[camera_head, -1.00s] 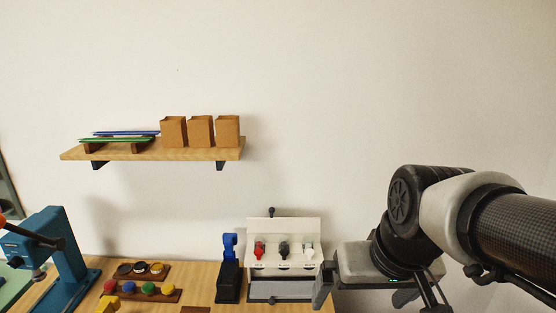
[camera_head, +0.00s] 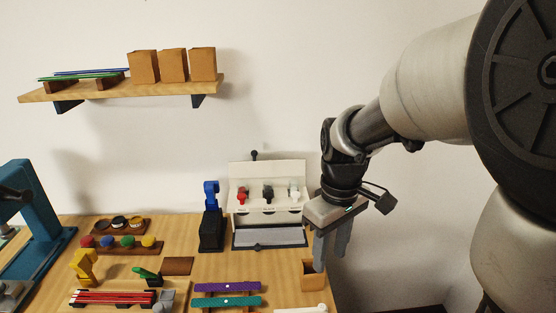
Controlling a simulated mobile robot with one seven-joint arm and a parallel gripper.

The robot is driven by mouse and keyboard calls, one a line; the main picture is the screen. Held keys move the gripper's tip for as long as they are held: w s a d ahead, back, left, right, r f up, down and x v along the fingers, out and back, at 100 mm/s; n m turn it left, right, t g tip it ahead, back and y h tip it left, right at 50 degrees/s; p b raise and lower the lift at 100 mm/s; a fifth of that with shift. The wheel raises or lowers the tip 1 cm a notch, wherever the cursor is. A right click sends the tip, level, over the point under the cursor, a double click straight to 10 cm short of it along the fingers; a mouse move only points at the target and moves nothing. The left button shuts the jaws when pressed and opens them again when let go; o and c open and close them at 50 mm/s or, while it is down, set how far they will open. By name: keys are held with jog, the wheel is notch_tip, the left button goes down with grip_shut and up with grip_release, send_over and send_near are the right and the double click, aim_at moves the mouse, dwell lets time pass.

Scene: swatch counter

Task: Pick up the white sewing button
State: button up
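I cannot make out a plain sewing button for certain. A small white piece (camera_head: 294,193) sits in the right slot of a white open-lidded case (camera_head: 267,172), beside a black piece (camera_head: 268,193) and a red piece (camera_head: 242,196). It is too small to tell whether it is a button. Small white dots also show on a purple strip (camera_head: 245,287) and a green strip (camera_head: 243,301). My gripper (camera_head: 331,260) points down to the right of the case, its two grey fingers apart with nothing seen between them. Its left fingertip overlaps a small wooden box in the view.
The small open wooden box (camera_head: 310,282) stands at the counter's right edge. A blue-and-black stand (camera_head: 211,225) is left of the case. Coloured knobs (camera_head: 130,242), red rods (camera_head: 112,297) and a blue press (camera_head: 43,215) are further left. A wall shelf (camera_head: 120,90) hangs above.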

jog(key=b, duration=0.1)
send_over(322, 306)
jog(key=f, duration=1.2)
jog(key=shift+s+a+f, duration=0.15)
jog(key=shift+s+f, duration=0.15)
jog(key=shift+s, duration=0.1)
jog(key=shift+w+d+f+b, duration=0.1)
jog(key=shift+w+f+b, duration=0.1)
jog(key=shift+f, duration=1.15)
jog(key=shift+w+d+f+b, duration=0.1)
jog(key=shift+w+f, duration=0.05)
jog(key=shift+f, duration=1.2)
jog(key=shift+f, duration=0.15)
grip_shut()
